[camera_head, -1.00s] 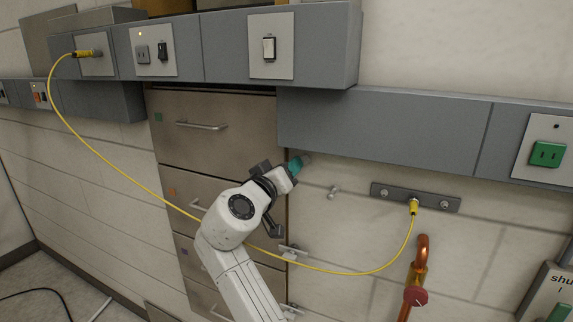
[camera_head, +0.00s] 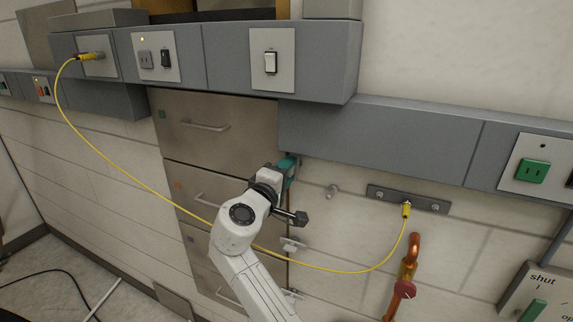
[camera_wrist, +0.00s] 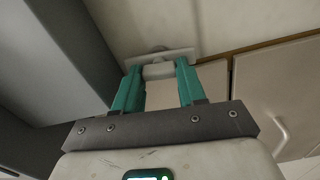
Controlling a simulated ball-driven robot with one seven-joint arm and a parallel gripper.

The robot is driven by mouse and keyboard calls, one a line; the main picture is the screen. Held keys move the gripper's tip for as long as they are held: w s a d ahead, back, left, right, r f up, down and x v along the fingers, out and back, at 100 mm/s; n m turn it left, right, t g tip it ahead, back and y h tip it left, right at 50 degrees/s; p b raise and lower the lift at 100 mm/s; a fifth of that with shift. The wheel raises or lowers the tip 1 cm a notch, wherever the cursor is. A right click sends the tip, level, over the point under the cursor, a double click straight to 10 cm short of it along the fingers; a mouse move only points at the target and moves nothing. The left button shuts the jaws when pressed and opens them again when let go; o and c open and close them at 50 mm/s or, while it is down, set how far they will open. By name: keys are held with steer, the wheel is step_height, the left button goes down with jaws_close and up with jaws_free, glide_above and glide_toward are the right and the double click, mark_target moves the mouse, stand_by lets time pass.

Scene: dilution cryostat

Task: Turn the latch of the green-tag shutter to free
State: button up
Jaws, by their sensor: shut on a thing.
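The green-tag shutter is the top metal front (camera_head: 225,135), with a small green tag (camera_head: 162,114) at its upper left and a bar handle. Its latch is at its right edge, mostly hidden by my gripper in the head view. In the wrist view the pale latch (camera_wrist: 158,71) lies between the teal fingertips, with a pale plate behind it. My gripper (camera_head: 289,165) is shut on this latch, just under the grey wall box. The shutter looks closed. I cannot tell the latch's exact angle.
Lower shutters have their own pale latches (camera_head: 292,246) at the right edge. A yellow cable (camera_head: 130,172) droops behind my arm to a wall bracket (camera_head: 430,203). A grey wall box (camera_head: 375,135) hangs close above the gripper. A copper pipe (camera_head: 411,255) stands to the right.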

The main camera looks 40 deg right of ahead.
steer(key=shift+n+p, duration=0.35)
steer(key=shift+n, duration=0.25)
steer(key=shift+f, duration=0.1)
steer(key=o, duration=1.1)
steer(key=shift+c, duration=0.2)
steer(key=b+v, duration=0.2)
steer(key=v, duration=0.9)
steer(key=shift+w, duration=0.1)
